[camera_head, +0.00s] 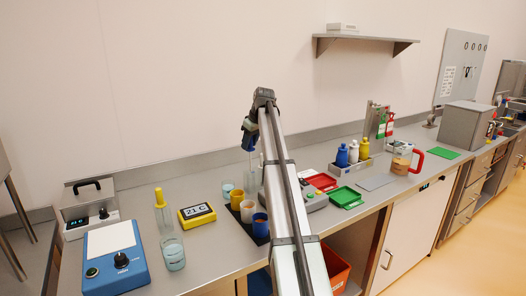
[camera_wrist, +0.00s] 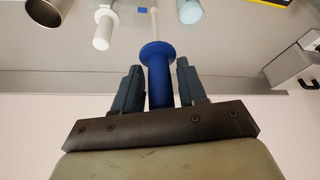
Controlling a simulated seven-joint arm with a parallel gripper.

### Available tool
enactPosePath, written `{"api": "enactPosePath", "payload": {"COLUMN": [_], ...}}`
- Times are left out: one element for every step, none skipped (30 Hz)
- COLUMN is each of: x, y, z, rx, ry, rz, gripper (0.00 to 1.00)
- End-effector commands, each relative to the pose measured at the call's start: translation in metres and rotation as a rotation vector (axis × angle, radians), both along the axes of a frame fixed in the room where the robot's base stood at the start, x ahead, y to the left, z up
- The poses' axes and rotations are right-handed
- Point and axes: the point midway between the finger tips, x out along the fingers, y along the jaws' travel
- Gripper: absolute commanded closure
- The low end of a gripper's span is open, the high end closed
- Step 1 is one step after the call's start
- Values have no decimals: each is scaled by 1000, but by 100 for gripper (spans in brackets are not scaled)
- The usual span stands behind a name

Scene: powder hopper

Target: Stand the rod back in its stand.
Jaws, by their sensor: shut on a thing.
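The rod has a blue flanged handle (camera_wrist: 160,82) and a thin pale shaft (camera_wrist: 155,24). My gripper (camera_wrist: 160,68) is shut on the handle, one dark finger on each side. In the head view my gripper (camera_head: 249,138) is raised above the back of the counter, with the pale shaft hanging beneath it. A small blue patch (camera_wrist: 145,10) shows beside the shaft there. I cannot clearly make out the stand; my arm covers part of the counter.
A white flanged piece (camera_wrist: 103,30) and a pale blue cup (camera_wrist: 190,10) flank the shaft. Several cups stand on a dark mat, including a yellow one (camera_head: 247,211). A yellow display (camera_head: 197,214), a glass beaker (camera_head: 173,252) and a blue-white device (camera_head: 115,258) are left.

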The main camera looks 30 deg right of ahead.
Motion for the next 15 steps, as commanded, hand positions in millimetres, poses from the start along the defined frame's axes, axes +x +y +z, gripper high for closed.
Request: {"api": "enactPosePath", "payload": {"x": [15, 19, 24, 27, 29, 32, 34, 34, 34, 33, 33, 33, 33, 33, 33], "y": [-4, -7, -11, -13, -14, -16, -17, -18, -18, -18, -18, -18, -18, -18, -18], "z": [5, 7, 9, 11, 12, 13, 13, 13, 13, 13, 12, 12, 11, 10, 8], "rx": [-1, -2, -2, -2, -1, -1, 0, 2, 3, 6, 8, 9, 11, 11, 11], "ry": [0, -1, -1, -1, -2, -3, -3, -4, -5, -5, -6, -6, -6, -6, -5], "rz": [-5, -14, -24, -30, -38, -49, -56, -68, -81, -89, -94, -100, -101, -101, -102], "gripper": [81, 81, 81, 81, 81, 81, 81, 81, 81, 81, 81, 81, 81, 81, 81]}}
